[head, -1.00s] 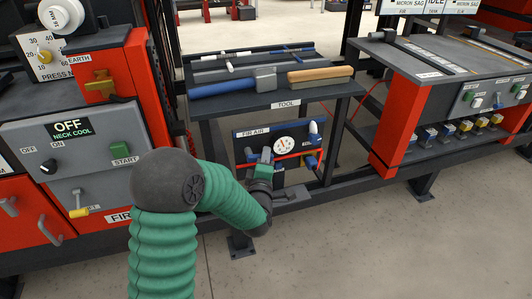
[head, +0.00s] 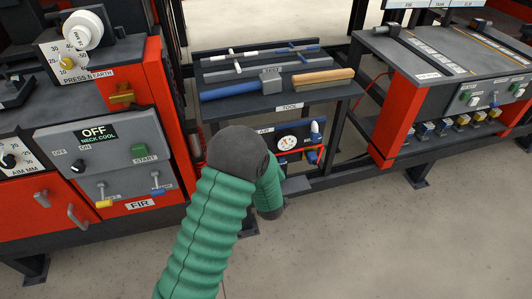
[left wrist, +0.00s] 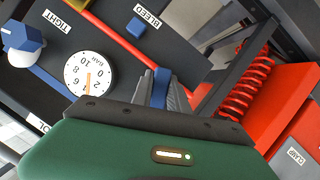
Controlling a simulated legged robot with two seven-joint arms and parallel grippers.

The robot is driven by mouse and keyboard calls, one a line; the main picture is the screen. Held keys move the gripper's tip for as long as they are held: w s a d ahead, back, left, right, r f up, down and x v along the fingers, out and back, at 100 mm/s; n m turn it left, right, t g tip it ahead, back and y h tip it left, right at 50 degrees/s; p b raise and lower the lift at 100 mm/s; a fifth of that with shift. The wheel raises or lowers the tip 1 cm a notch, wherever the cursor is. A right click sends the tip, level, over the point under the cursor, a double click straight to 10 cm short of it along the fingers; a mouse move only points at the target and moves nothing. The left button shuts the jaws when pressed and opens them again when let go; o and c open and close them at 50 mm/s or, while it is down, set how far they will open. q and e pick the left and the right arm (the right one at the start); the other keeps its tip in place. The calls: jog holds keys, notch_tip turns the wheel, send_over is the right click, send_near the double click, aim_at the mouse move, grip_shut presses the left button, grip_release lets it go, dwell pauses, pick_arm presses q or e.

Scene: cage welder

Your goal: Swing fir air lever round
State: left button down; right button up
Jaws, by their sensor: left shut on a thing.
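The fir air panel (head: 284,130) sits under the tool table, with a round white gauge (head: 288,142) on it. In the left wrist view the gauge (left wrist: 90,72) shows large, near the TIGHT and BLEED labels. My left gripper (left wrist: 157,80) is shut on a blue piece (left wrist: 162,84), which looks like the lever's grip. A red bar (left wrist: 138,50) slants down to the fingers; I cannot tell whether it joins the blue piece. In the head view my green left arm covers the panel's left part and hides the fingers. My right gripper is not in view.
The tool table (head: 335,98) above holds a blue-handled hammer (head: 240,88) and a wooden-handled brush (head: 310,82). Red-and-grey control cabinet (head: 100,140) stands close left, a switch bench (head: 440,60) right. A blue knob (left wrist: 22,38) and red coil (left wrist: 245,85) lie near the gripper. The front floor is clear.

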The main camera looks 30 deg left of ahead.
pick_arm(q)
jog(key=shift+s+a+m+g+y+p, duration=0.45)
jog(key=shift+m+p, duration=0.45)
jog(key=shift+p, duration=0.55)
jog(key=shift+s+a+m+g+y+p, duration=0.3)
jog(key=shift+m+g+p, duration=0.25)
jog(key=shift+m+p, duration=0.6)
jog(key=shift+f+n, duration=0.1)
jog(key=shift+n, duration=0.15)
jog(key=c, duration=1.3)
grip_release()
jog(key=shift+f, duration=0.1)
jog(key=p+v, duration=0.5)
jog(key=v, duration=1.1)
jog(key=shift+s+d, duration=0.15)
jog(key=shift+d, duration=0.2)
